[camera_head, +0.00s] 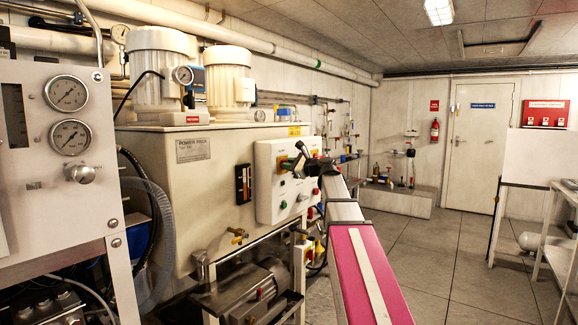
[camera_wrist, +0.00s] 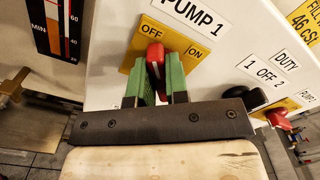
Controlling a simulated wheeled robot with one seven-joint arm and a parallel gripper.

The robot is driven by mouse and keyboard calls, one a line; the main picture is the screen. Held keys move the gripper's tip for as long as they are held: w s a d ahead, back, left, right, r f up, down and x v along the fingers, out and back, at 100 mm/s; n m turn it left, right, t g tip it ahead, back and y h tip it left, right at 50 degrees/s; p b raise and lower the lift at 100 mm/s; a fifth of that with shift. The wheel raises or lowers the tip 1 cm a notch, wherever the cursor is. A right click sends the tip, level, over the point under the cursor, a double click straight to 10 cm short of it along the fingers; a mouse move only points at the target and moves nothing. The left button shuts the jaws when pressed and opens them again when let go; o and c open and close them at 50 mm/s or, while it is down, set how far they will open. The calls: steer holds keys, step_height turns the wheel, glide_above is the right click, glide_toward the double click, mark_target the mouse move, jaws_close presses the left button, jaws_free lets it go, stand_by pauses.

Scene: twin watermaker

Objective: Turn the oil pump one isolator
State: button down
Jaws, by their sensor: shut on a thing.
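The oil pump one isolator is a red handle (camera_wrist: 154,62) on a yellow plate marked OFF and ON, under a PUMP 1 label, in the wrist view. My gripper (camera_wrist: 158,85) has its two green fingers on either side of the handle, shut on it. The handle's top points up between the OFF and ON words; its exact setting is unclear. In the head view my gripper (camera_head: 294,163) is at the white control box (camera_head: 267,205) and partly hides the isolator.
A second isolator, red on yellow (camera_wrist: 279,116), and a black duty selector (camera_wrist: 245,97) sit to the right. The head view shows the cream power pack tank (camera_head: 190,180) and open floor (camera_head: 450,250) at right.

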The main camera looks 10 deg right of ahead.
steer(key=n, duration=0.5)
steer(key=shift+s+a+f+n, duration=0.1)
steer(key=shift+s+f+n, duration=0.05)
steer(key=shift+n, duration=0.15)
steer(key=shift+f+n, duration=0.2)
steer(key=shift+n, duration=2)
steer(key=c, duration=1.1)
jaws_free()
steer(key=v, duration=1)
steer(key=shift+s+d, duration=0.25)
steer(key=shift+s, duration=0.05)
